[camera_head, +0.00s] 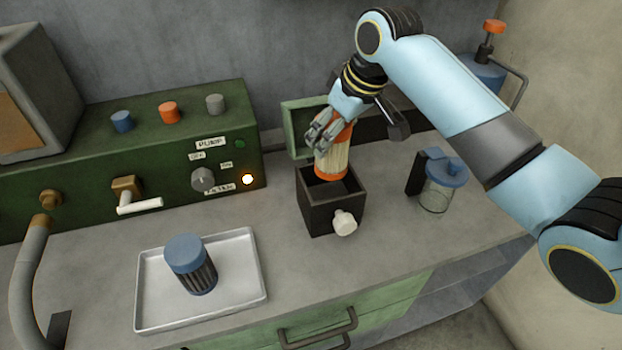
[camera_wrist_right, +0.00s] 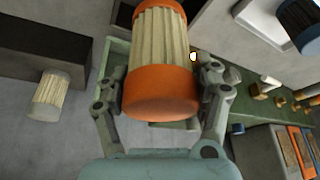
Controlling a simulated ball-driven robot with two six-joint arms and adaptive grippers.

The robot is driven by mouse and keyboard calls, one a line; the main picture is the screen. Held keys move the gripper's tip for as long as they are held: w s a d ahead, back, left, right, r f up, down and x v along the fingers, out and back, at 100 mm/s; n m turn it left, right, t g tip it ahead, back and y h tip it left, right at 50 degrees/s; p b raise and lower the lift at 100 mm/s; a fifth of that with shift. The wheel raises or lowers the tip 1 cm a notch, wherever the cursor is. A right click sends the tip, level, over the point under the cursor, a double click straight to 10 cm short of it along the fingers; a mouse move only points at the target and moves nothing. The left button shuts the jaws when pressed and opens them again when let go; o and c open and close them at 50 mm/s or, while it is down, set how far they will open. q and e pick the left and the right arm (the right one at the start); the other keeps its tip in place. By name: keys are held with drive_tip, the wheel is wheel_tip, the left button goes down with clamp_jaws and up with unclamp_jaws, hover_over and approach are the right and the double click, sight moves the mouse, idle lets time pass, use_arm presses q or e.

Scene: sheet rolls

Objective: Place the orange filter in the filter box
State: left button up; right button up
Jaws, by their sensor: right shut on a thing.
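The orange filter (camera_head: 332,163) has orange end caps and a pale pleated body. My right gripper (camera_head: 327,136) is shut on its upper part and holds it upright, with its lower end at the mouth of the filter box (camera_head: 318,211). The box is dark and open at the top, with a pale knob on its front. I cannot tell how far the filter is inside. In the right wrist view the filter (camera_wrist_right: 161,60) sits between the two fingers of the gripper (camera_wrist_right: 163,90). My left gripper is not in view.
A blue-capped dark filter (camera_head: 191,265) stands in a white tray (camera_head: 152,318) at the front left. A glass jar with a blue lid (camera_head: 439,185) stands right of the box. A green pump panel (camera_head: 90,170) is behind left. A green lid (camera_head: 296,134) stands up behind the box.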

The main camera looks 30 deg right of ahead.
sight(346, 148)
drive_tip(key=shift+w+f, duration=0.1)
drive_tip(key=shift+f, duration=0.2)
wheel_tip(346, 148, down, 5)
drive_tip(key=shift+f, duration=0.1)
wheel_tip(346, 148, down, 4)
drive_tip(key=shift+r+p, duration=0.1)
drive_tip(key=shift+p, duration=0.2)
drive_tip(key=o, duration=0.9)
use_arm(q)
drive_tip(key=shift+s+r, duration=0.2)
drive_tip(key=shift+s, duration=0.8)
use_arm(e)
drive_tip(key=o, duration=0.3)
drive_tip(key=v, duration=1.2)
drive_tip(key=shift+s, duration=0.2)
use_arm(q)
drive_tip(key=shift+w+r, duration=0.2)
